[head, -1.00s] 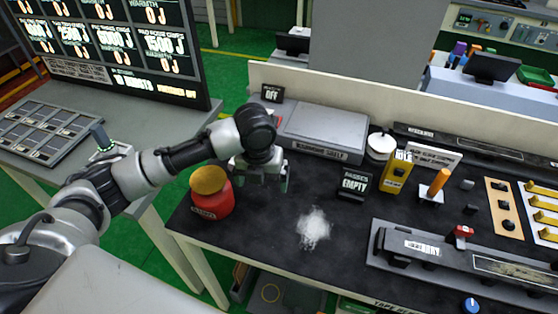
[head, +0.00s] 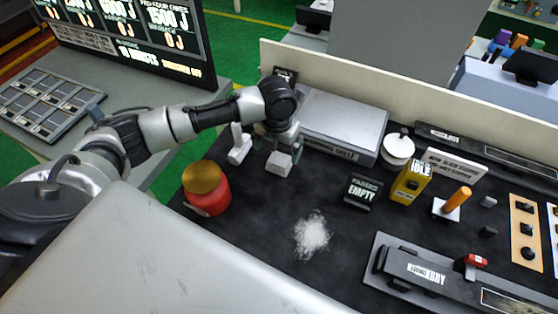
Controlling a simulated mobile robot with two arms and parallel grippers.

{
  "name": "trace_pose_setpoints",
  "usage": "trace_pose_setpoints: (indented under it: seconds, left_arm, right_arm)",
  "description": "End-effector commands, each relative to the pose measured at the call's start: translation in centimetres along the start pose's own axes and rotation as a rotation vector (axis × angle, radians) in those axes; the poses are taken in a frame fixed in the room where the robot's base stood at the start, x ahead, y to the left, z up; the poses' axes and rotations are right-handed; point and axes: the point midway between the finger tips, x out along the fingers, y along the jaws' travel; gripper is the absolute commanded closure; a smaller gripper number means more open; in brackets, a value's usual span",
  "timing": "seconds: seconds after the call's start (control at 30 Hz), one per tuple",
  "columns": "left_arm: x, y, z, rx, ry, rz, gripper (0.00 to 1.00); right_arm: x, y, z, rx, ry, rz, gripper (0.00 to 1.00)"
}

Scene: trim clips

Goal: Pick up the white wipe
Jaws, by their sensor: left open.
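A fuzzy white patch (head: 312,235) lies flat on the black bench top, near the middle of the head view. I cannot tell whether it is the white wipe or loose powder. A round white item (head: 397,148) with a small knob stands at the right end of the grey warming shelf. My left gripper (head: 261,158) is open and empty, its pale fingers apart. It hangs over the bench in front of the shelf's left end, behind and left of the white patch and apart from it. My right gripper is out of view.
A red jar with a yellow-brown lid (head: 207,187) stands just in front-left of my left gripper. The grey warming shelf (head: 340,120) lies behind. An "EMPTY" sign (head: 363,191), a yellow "IDLE" box (head: 410,183) and a long dark device (head: 420,275) stand right. Bench around the patch is clear.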

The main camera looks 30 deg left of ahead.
Motion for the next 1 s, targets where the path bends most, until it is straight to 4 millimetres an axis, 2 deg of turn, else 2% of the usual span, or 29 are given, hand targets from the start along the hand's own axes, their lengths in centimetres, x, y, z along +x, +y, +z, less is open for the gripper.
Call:
trace_pose_setpoints:
  seconds: [0.2, 0.33, 0.67, 1.0]
  left_arm:
    - [2.7, -0.3, 0.0, -0.001, 0.007, 0.001, 0.02]
    - [4.5, -0.4, 0.1, 0.0, 0.003, 0.0, 0.02]
    - [5.2, -0.3, 0.1, 0.001, 0.0, 0.001, 0.04]
    - [5.2, -0.3, 0.1, 0.0, 0.0, 0.001, 0.55]
  right_arm:
    - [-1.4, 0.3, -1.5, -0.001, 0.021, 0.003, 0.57]
    - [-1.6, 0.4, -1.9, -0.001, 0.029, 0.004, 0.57]
    - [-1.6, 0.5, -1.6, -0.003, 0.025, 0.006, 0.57]
    - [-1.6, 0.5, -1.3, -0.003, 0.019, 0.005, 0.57]
